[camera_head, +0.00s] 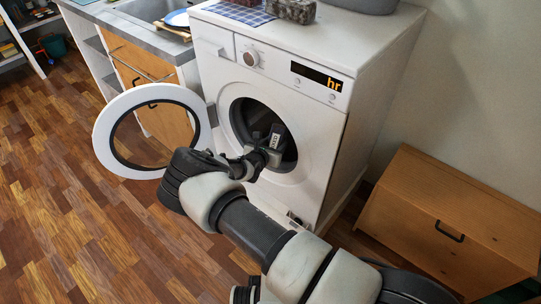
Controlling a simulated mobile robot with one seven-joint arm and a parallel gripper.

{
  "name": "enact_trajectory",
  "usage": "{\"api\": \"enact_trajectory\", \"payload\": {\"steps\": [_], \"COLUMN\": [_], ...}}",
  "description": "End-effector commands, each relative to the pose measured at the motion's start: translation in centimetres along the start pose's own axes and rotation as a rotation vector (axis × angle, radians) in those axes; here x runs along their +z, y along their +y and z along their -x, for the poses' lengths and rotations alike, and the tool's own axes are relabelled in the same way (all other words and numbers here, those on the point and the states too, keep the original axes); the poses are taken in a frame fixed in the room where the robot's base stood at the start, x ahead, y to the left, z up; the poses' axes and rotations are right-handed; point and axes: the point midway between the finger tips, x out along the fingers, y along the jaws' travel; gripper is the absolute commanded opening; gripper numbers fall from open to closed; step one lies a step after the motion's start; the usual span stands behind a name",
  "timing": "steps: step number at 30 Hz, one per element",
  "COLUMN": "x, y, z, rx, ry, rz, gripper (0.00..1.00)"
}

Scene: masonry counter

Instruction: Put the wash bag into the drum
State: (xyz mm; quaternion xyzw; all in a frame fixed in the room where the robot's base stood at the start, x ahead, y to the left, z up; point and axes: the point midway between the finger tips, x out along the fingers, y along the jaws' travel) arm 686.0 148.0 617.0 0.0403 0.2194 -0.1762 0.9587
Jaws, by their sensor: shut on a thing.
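The white washing machine (313,136) stands in the middle, with its round door (103,139) swung open to the left. The dark drum (241,118) shows through the round opening in its front. My gripper (277,142) is at the drum opening, its end reaching into it. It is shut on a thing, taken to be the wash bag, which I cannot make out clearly. My wrist and the gripper hide the lower part of the opening. How deep the bag is in the drum cannot be told.
A wooden chest (450,215) stands against the wall at right. A counter with a sink (150,10) is at the upper left. A checked cloth (238,12) and a stone-like box (291,10) lie on the machine. The wooden floor (60,200) at left is clear.

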Motion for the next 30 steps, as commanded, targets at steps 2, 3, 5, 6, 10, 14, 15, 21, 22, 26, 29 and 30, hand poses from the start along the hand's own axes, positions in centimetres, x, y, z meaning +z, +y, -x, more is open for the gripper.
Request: {"api": "enact_trajectory", "payload": {"steps": [2, 3, 5, 6, 10, 14, 15, 21, 22, 26, 29, 30], "x": [0.1, 0.3, 0.6, 0.7, 1.2, 1.6, 1.8, 2.9, 3.1, 3.8, 4.1, 4.2], "y": [0.0, 0.0, 0.0, 0.0, 0.0, 0.0, 0.1, 0.0, -0.1, 0.0, 0.0, 0.0], "z": [-1.3, -1.9, -2.7, -3.3, -5.0, -6.8, -7.3, -9.8, -10.2, -11.6, -12.5, -12.8], "rx": [-0.001, -0.001, 0.000, 0.000, -0.001, 0.000, 0.001, 0.000, 0.000, 0.001, 0.001, 0.001], "ry": [-0.002, -0.002, -0.003, -0.003, -0.002, -0.002, -0.002, -0.001, -0.002, -0.002, -0.001, -0.001], "rz": [-0.003, -0.004, -0.003, -0.004, -0.004, -0.005, -0.004, -0.003, -0.004, -0.004, -0.002, -0.002], "gripper": [0.22, 0.22, 0.22, 0.22, 0.22, 0.22, 0.22, 0.22, 0.22, 0.22, 0.22, 0.22]}}
